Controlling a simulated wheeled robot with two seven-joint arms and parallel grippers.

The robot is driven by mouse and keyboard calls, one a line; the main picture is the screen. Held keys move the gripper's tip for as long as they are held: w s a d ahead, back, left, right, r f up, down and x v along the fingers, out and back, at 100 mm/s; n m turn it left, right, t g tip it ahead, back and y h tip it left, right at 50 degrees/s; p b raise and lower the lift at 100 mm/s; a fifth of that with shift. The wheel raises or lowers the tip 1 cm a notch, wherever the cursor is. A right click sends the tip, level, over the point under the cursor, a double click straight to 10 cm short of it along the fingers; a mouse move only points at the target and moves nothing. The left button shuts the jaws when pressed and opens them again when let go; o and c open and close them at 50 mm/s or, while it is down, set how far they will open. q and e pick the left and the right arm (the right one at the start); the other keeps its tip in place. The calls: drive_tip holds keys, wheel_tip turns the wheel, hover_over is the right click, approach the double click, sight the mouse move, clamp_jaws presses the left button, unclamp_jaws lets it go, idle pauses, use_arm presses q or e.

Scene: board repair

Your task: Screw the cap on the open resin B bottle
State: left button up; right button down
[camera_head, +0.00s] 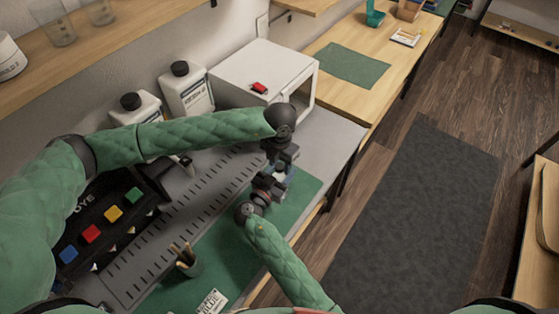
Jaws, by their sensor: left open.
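Two white bottles with black caps stand at the back of the bench, a nearer one (150,107) and a farther one (197,97). Their labels are too small to read surely, and I see no clearly open bottle. My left gripper (277,178) is open, pointing down over the green mat at the bench's right end. My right gripper (265,190) is close against it, coming from below. A small pale piece shows between the two grippers; I cannot tell what it is or whether the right jaws hold it. No loose cap can be made out.
A white box-shaped appliance (262,66) with a red item (259,87) on top stands at the back. A black dye case (98,222), a slotted grey strip (180,213), a cup of sticks (188,260) and a label card (209,302) lie nearer. Green mat (226,240) is partly clear.

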use_arm(q)
clamp_jaws()
drive_tip(key=shift+m, duration=0.8)
drive_tip(key=shift+o, duration=0.5)
unclamp_jaws()
drive_tip(key=shift+r, duration=2.3)
